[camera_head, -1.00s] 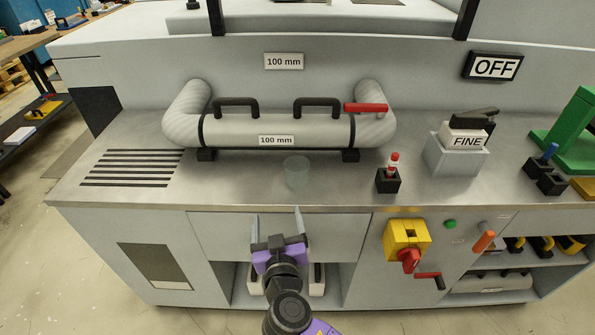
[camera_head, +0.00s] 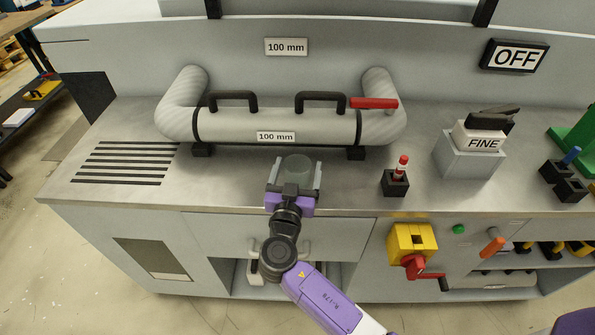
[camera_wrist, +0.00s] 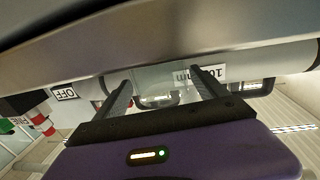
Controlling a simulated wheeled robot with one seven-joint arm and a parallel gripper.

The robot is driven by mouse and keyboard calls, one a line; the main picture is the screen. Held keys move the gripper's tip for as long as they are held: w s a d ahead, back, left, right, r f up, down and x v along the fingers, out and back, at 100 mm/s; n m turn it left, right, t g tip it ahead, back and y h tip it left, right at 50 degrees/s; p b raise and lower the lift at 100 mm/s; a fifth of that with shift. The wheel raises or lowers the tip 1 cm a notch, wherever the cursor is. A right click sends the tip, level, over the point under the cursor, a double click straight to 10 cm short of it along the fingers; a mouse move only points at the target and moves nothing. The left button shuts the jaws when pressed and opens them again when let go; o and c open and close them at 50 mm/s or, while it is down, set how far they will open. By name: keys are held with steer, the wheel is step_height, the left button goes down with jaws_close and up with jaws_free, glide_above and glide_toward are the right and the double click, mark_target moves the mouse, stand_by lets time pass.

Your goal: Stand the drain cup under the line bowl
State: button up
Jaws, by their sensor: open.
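The drain cup (camera_head: 298,166), a small translucent cup, stands upright on the steel worktop. In the wrist view the see-through cup (camera_wrist: 165,74) shows faintly between the fingers. The line bowl appears to be the grey horizontal cylinder (camera_head: 230,127) labelled 100 mm, with two black handles and a red lever (camera_head: 373,103). It rests on black feet just behind the cup. My gripper (camera_head: 294,174) is open at the worktop's front part, one finger on each side of the cup. The fingers (camera_wrist: 164,94) also show in the wrist view. I cannot tell whether they touch the cup.
A slotted grille (camera_head: 125,162) lies at the left of the worktop. Right of the cup stand a black holder (camera_head: 396,184) with a red-topped piece and a grey block (camera_head: 470,160) marked FINE. The worktop's front edge (camera_head: 200,207) runs below my gripper.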

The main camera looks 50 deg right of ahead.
mark_target(299, 157)
steer(key=shift+p+x, duration=0.5)
steer(key=shift+x, duration=1.3)
steer(key=c, duration=1.6)
steer(key=shift+w+r, duration=0.1)
steer(key=shift+r, duration=0.05)
